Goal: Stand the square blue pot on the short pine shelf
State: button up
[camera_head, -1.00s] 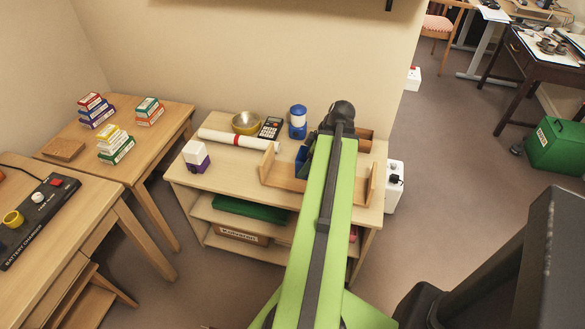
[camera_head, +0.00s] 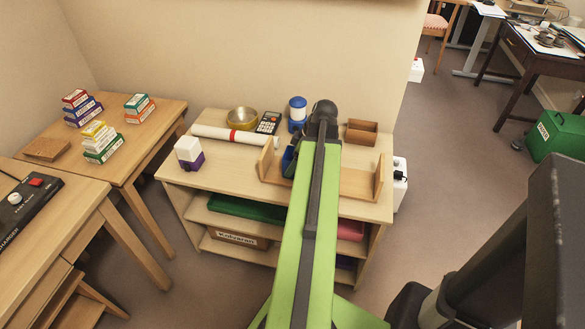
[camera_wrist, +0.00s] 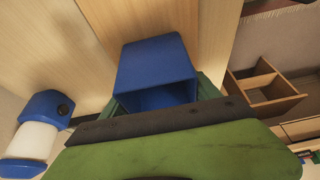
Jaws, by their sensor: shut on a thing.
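The short pine shelf (camera_head: 350,183) is a low rack with an upright board at each end, on top of a wooden unit. The square blue pot (camera_head: 288,161) shows beside my arm, near the shelf's left end board; my arm hides much of it. In the wrist view the pot (camera_wrist: 155,62) is in front of my gripper (camera_wrist: 160,100), its open mouth partly in sight. My gripper is shut on the pot; its fingers are mostly hidden. I cannot tell whether the pot touches the shelf.
The right part of the shelf is clear.

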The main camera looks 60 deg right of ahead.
jog(key=shift+r, duration=0.1)
jog(key=o, duration=1.4)
jog(key=shift+f, duration=0.2)
jog(key=shift+r, duration=0.1)
jog(key=shift+r+p, duration=0.3)
jog(key=shift+p, duration=0.1)
jog(key=p+v, duration=1.1)
jog(key=shift+s+r, duration=0.1)
jog(key=shift+r, duration=0.3)
jog(key=shift+f, duration=0.15)
